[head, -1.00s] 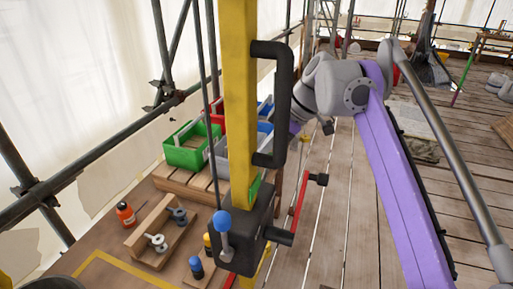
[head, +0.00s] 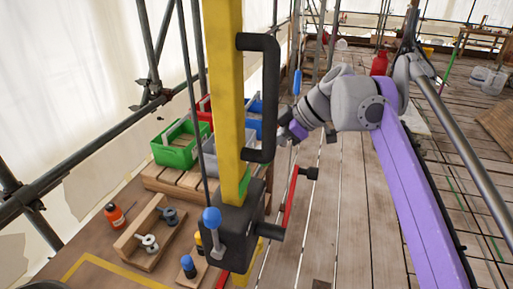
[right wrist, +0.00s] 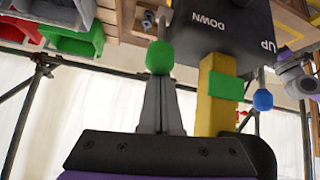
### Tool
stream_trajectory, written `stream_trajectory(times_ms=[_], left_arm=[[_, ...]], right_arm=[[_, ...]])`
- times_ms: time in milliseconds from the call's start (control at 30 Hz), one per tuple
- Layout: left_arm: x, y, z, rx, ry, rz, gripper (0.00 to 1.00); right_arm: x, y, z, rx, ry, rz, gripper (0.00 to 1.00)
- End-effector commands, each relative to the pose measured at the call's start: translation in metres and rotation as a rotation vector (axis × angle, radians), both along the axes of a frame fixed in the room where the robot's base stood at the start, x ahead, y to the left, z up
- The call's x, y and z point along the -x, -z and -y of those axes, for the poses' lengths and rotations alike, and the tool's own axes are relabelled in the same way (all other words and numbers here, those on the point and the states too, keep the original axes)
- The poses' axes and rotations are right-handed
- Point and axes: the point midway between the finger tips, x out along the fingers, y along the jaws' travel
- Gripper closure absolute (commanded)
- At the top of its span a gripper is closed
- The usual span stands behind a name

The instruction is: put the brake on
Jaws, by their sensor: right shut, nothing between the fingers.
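A dark winch box (head: 228,222) sits on a yellow post (head: 222,90). A lever with a blue knob (head: 212,217) stands upright on its near side. In the right wrist view the box (right wrist: 215,30) reads UP and DOWN; it has the blue knob (right wrist: 263,100) on one side and a green knob (right wrist: 160,57) on the other. I cannot tell which lever is the brake. My right gripper (right wrist: 159,85) is shut and empty, its tips at the green knob; I cannot tell if they touch. My left gripper is not in view.
The black handle (head: 270,100) juts from the post. A red crank (head: 290,200) sticks out right of the box. Plank floor is open at right.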

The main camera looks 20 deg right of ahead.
Motion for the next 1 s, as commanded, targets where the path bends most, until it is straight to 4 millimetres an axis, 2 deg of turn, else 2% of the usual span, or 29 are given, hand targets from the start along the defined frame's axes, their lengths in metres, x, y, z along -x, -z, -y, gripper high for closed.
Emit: stream_trajectory(times_ms=[200, 500, 1000], left_arm=[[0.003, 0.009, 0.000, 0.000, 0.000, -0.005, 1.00], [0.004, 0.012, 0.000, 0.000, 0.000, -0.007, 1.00], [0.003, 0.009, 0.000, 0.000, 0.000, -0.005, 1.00]], right_arm=[[0.013, 0.011, 0.020, -0.138, 0.007, 0.092, 1.00], [0.025, 0.022, 0.038, -0.300, 0.002, 0.203, 1.00], [0.032, 0.032, 0.047, -0.293, 0.001, 0.198, 1.00]])
